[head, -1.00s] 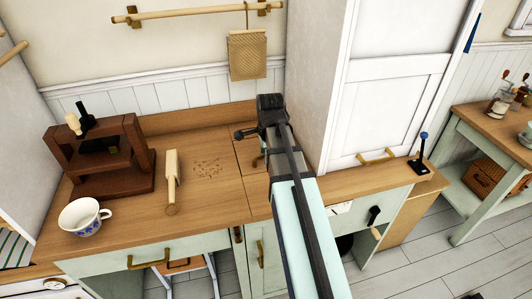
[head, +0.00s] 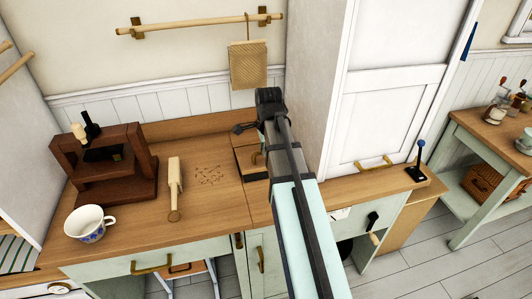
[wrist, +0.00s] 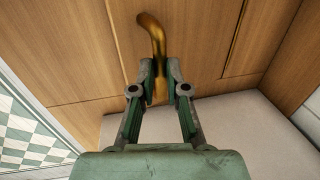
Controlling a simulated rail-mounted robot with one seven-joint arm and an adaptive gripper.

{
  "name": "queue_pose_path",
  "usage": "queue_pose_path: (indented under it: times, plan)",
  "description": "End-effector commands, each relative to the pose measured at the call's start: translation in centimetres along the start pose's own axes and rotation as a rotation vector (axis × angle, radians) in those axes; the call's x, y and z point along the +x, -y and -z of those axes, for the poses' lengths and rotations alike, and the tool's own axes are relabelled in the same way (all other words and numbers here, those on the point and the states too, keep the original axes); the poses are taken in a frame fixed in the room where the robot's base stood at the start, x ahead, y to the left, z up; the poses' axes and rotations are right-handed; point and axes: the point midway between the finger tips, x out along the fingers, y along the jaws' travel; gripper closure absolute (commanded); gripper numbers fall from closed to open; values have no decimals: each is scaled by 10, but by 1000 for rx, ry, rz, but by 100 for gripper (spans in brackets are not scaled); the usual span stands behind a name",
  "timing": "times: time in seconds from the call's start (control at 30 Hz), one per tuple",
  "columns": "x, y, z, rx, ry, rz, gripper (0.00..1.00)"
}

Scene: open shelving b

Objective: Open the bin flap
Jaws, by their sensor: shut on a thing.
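The bin flap (head: 246,158) is a wooden panel set into the counter (head: 215,215), just left of my forearm in the head view. It is slightly raised, with a dark gap along its near edge. Its curved brass handle (head: 257,158) is partly covered by my arm. In the wrist view the handle (wrist: 152,35) runs down between the fingertips of my gripper (wrist: 160,72), which is shut on it. My arm hides the fingertips in the head view.
Left on the counter are a wooden press (head: 104,165), a patterned cup (head: 88,223), a wooden-handled tool (head: 175,188) and scattered crumbs (head: 208,174). A tall white cabinet (head: 385,110) stands close to the right of my arm. A woven cloth (head: 248,65) hangs above.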

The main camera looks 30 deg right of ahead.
Motion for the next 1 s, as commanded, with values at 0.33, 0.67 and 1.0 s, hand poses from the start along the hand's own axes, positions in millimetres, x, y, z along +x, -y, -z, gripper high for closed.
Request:
queue_pose_path:
  times: [0.33, 0.67, 1.0]
  plan:
    - [-29, 52, 0, -2, 2, 12, 100]
    - [-35, 74, -1, -2, 3, 9, 100]
    - [-33, 75, -1, -3, 4, 7, 100]
